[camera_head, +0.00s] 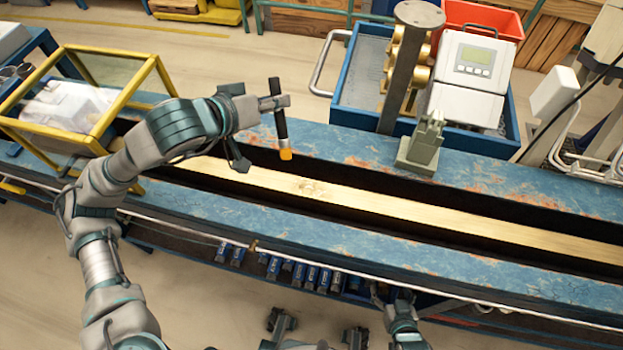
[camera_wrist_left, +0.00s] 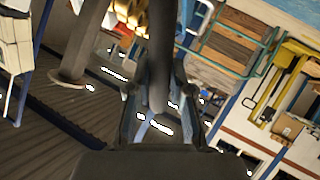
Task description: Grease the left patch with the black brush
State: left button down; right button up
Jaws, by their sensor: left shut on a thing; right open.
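My left gripper (camera_head: 275,103) is shut on the black brush (camera_head: 281,126), which hangs nearly upright with its yellow-orange tip (camera_head: 286,154) down. The tip is in front of the bench's far side, close above the brass-coloured rail in the picture; whether it touches anything is unclear. In the left wrist view the dark brush handle (camera_wrist_left: 161,45) runs up between the fingers. A pale, rough patch (camera_head: 312,187) shows on the rail, right of and below the tip. I cannot make out a second patch. My right gripper (camera_head: 392,294) is open and empty at the bottom, below the bench's front edge.
The long blue bench (camera_head: 380,232) holds the rail in a dark channel. A yellow-framed glass box (camera_head: 100,134) stands at left. A grey clamp-like block (camera_head: 422,146), a dark post (camera_head: 402,75) and a white meter (camera_head: 473,70) stand at right. The bench around the patch is clear.

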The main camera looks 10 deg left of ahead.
pick_arm(q)
jog(key=shift+a, duration=0.1)
jog(key=f+b, duration=0.1)
jog(key=s+f+b, duration=0.1)
jog(key=shift+f+t+b, duration=0.3)
jog(key=shift+f+b, duration=0.05)
jog(key=shift+s, duration=0.1)
